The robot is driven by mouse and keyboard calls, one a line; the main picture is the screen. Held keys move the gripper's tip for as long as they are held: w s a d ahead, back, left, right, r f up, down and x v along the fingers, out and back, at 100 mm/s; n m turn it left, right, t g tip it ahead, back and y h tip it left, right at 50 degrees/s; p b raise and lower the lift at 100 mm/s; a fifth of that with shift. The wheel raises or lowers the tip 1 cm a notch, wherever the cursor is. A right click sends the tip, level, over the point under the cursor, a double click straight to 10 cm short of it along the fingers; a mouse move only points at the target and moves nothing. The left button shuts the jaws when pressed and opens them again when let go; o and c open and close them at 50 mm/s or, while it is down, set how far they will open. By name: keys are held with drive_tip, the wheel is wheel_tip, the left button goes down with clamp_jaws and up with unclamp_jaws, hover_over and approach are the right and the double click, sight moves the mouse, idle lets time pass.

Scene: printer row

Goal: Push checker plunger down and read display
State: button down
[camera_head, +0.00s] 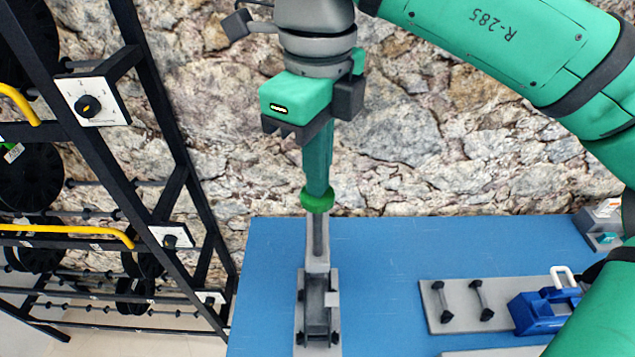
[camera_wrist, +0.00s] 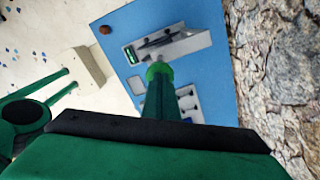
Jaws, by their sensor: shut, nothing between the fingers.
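The checker (camera_head: 318,305) is a grey fixture on the blue table, with an upright grey rod topped by a bright green plunger knob (camera_head: 317,201). My gripper (camera_head: 318,188) points down, its green fingers shut with nothing between them. The fingertips are right at the top of the knob and look to be touching it. In the wrist view, the knob (camera_wrist: 158,71) shows at the end of the fingers. The checker (camera_wrist: 185,45) lies beyond it there. A small greenish display (camera_wrist: 131,54) sits at its left end; its reading is too small to make out.
A grey plate (camera_head: 450,318) with two black-ended handles and a blue padlock-like part (camera_head: 540,310) lies right of the checker. A small grey device (camera_head: 600,225) stands at the table's far right. A black rack (camera_head: 95,150) with reels stands left. A stone wall backs the table.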

sight(318, 227)
drive_tip(key=shift+f, duration=5.8)
drive_tip(key=shift+r, duration=4)
